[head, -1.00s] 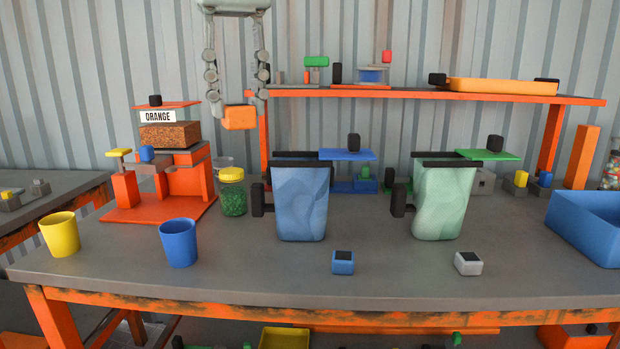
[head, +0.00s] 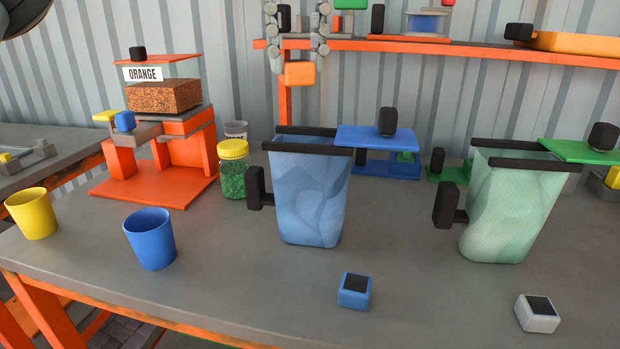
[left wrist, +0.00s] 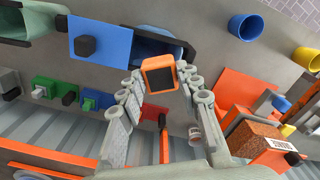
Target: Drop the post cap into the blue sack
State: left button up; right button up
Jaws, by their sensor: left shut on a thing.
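The post cap (head: 300,73) is an orange block; the left wrist view shows its dark square face (left wrist: 159,74). My left gripper (head: 300,62) is shut on it, a finger on either side. In the head view it hangs above the blue sack (head: 310,205), apart from it and seemingly farther back. The sack stands upright on the bench between black top bars, with a black knob at its left. Its dark opening (left wrist: 155,46) shows beyond the cap in the left wrist view. My right gripper is not in view.
A green sack (head: 508,215) stands to the right. A blue plate (head: 375,138) with a black knob is beside the blue sack's top. A green-filled jar (head: 233,175) and an orange stand (head: 160,185) are left. Blue (head: 354,292) and white (head: 537,314) dark-topped blocks lie in front.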

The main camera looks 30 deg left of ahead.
pick_arm(q)
jog(key=shift+w+f, duration=0.1)
jog(key=shift+f, duration=1.35)
jog(key=o, duration=1.2)
notch_tip(320, 180, up, 12)
jog(key=shift+r, duration=0.1)
